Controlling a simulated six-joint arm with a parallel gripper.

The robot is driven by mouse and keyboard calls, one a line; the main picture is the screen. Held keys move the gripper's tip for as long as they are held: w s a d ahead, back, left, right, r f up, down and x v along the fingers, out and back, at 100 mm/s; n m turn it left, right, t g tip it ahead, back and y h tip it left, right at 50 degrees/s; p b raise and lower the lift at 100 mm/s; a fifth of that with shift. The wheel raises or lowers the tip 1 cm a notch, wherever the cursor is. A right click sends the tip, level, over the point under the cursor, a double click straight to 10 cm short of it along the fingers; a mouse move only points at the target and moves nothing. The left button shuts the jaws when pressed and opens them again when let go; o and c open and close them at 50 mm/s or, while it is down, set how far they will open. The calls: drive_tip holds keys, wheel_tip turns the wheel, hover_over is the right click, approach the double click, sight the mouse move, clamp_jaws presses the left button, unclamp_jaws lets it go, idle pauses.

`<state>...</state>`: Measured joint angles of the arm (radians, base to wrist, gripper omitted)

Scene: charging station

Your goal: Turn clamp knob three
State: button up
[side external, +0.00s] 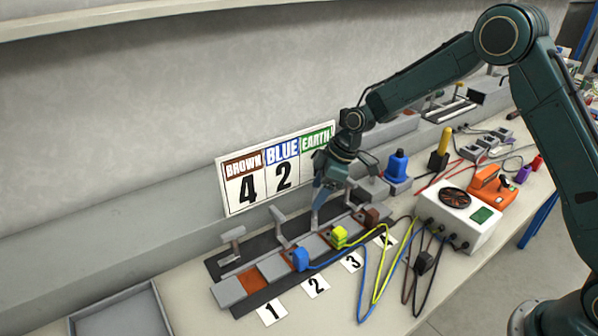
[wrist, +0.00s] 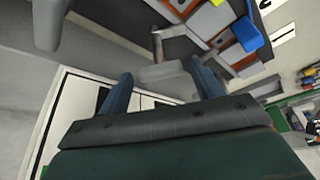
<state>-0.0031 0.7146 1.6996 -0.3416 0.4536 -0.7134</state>
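The clamp rail (side external: 232,290) has grey T-handled clamp knobs. My gripper (side external: 322,192) points down at the rail in the side view, beside the yellow-green plug (side external: 339,236), in line with label 3 (side external: 351,261). It largely hides the third clamp knob there. In the wrist view my gripper (wrist: 161,70) has its two blue fingers spread apart. The T-handle of a clamp knob (wrist: 172,48), seemingly the third, lies between or just beyond the fingertips. I cannot tell whether the fingers touch it.
Other clamp knobs stand close by: the first (side external: 232,240), the second (side external: 279,218) and the fourth (side external: 351,192). A number board (side external: 232,207) leans behind the rail. The blue plug (side external: 300,259) and brown plug (side external: 372,216) trail cables to a white box (side external: 455,232).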

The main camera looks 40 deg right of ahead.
drive_tip(key=c, duration=0.7)
drive_tip(key=shift+m, duration=0.4)
drive_tip(key=m, duration=0.1)
drive_tip(key=m+t+h, duration=0.1)
drive_tip(key=m, duration=0.1)
drive_tip(key=shift+s+a+m, duration=0.15)
drive_tip(key=shift+m, duration=0.15)
drive_tip(key=m+h, duration=0.1)
drive_tip(key=m, duration=0.2)
drive_tip(key=m+h, duration=0.1)
drive_tip(key=m, duration=0.2)
drive_tip(key=shift+a+t+h, duration=0.2)
drive_tip(key=shift+t+h, duration=0.1)
drive_tip(key=o, duration=1)
drive_tip(key=shift+c, duration=0.2)
drive_tip(key=shift+r, duration=0.1)
